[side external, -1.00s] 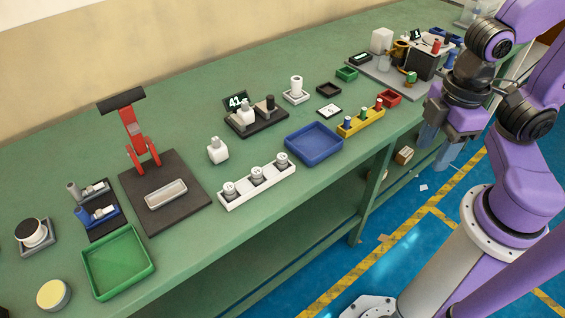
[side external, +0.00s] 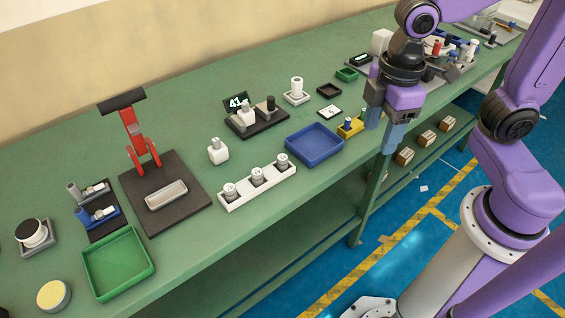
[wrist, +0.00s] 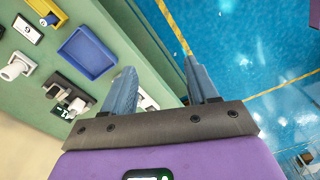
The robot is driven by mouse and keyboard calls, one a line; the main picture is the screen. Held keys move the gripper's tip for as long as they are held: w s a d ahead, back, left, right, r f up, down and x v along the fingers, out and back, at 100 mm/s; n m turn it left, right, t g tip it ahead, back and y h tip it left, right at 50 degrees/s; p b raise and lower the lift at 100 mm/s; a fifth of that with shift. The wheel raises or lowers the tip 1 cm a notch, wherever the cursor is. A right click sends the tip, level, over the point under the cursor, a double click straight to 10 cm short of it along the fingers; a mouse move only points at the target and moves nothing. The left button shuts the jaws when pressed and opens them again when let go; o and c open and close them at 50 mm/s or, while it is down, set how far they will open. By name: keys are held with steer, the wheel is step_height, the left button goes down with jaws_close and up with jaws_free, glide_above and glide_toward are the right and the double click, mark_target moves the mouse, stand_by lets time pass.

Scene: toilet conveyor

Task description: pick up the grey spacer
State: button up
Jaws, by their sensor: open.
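I cannot tell for sure which part is the grey spacer. A small grey cylinder (side external: 74,190) lies at the left of the bench in the side view, by a black holder with blue and white parts. Several whitish-grey round parts (side external: 257,175) stand in a long white rack in the middle. My gripper (side external: 382,126) hangs over the bench's front edge, right of the blue tray (side external: 313,143). Its fingers (wrist: 160,68) are apart and empty in the wrist view, with floor and bench edge beneath them.
A yellow rack (side external: 349,128) is partly hidden behind my gripper. A red press (side external: 133,135) stands on a dark plate at the left. A green tray (side external: 118,262) sits near the front left. Open bench lies behind the racks.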

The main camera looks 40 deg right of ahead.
steer(key=w+a, duration=0.5)
steer(key=w, duration=0.6)
steer(key=n, duration=0.2)
glide_above(282, 157)
steer(key=f, duration=1.2)
steer(key=shift+w+d+f, duration=0.1)
steer(key=shift+d+f, duration=0.05)
steer(key=shift+d, duration=0.2)
steer(key=shift+a+f, duration=0.15)
steer(key=shift+f, duration=1.25)
steer(key=shift+a+f, duration=0.15)
steer(key=shift+f, duration=1.2)
jaws_close()
steer(key=shift+r, duration=0.2)
